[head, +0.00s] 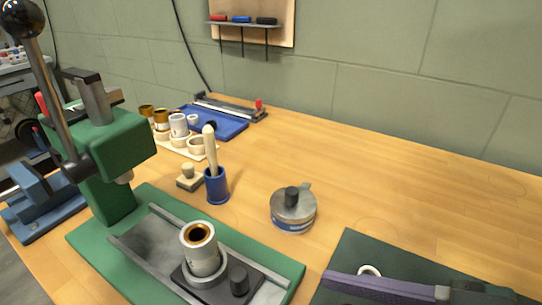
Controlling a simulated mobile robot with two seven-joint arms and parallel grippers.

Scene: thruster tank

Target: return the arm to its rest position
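Neither of my grippers can be made out in the head view. No arm is clearly visible over the bench, and where my arms are is hidden from this view. A long purple-grey bar (385,288) with a metal piece and a black part at its right end lies across the bottom right corner, cut off by the picture edge. I cannot tell what it is.
A green lever press (118,155) stands at left, with a cylindrical part (202,248) upright on its base. A round tin (293,209), blue brush cup (217,186), blue tray (225,125) and dark mat (350,250) share the wooden bench. The back right is clear.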

